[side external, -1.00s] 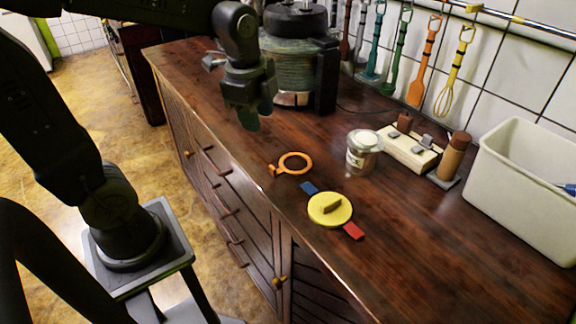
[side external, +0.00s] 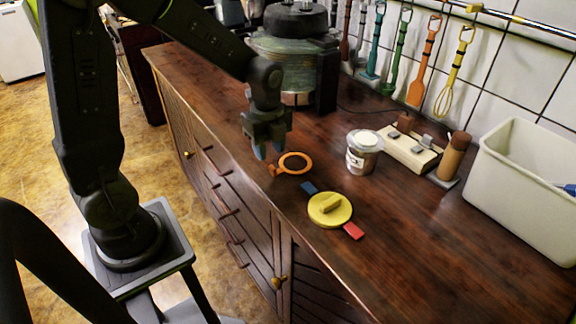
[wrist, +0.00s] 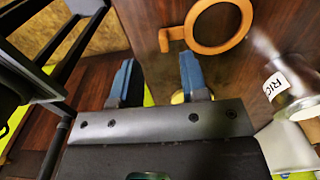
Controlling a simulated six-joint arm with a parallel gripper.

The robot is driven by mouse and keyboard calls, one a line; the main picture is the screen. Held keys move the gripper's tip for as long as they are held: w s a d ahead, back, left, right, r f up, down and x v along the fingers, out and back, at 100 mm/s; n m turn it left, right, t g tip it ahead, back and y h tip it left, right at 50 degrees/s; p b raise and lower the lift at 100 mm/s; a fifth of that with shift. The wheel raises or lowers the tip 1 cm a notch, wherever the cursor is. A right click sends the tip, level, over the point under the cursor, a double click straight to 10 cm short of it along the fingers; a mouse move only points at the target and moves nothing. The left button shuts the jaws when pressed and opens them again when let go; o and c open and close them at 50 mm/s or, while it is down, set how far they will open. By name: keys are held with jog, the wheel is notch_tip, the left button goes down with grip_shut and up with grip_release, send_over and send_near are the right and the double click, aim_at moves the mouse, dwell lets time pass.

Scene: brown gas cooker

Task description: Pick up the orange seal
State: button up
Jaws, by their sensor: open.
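The orange seal (side external: 295,162) is a flat ring with a small tab on its left side, lying on the dark wooden counter. In the wrist view the seal (wrist: 243,22) shows at the top right, its tab (wrist: 171,38) pointing left, above the right finger. My gripper (side external: 269,151) is open and empty, fingers pointing down, close to the tab end of the seal. In the wrist view my gripper (wrist: 156,80) has its two blue fingers apart with bare surface between them. I cannot tell whether a finger touches the seal.
A yellow round lid (side external: 330,209) with blue and red strips lies in front. A labelled jar (side external: 363,153) stands right of the seal. A large pot (side external: 293,50) stands behind. A wooden block (side external: 410,150) and white bin (side external: 520,185) are farther right. The counter's front edge is near.

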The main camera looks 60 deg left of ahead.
aim_at(271, 165)
jog(key=shift+w+f, duration=0.2)
jog(key=shift+f, duration=2.45)
grip_shut()
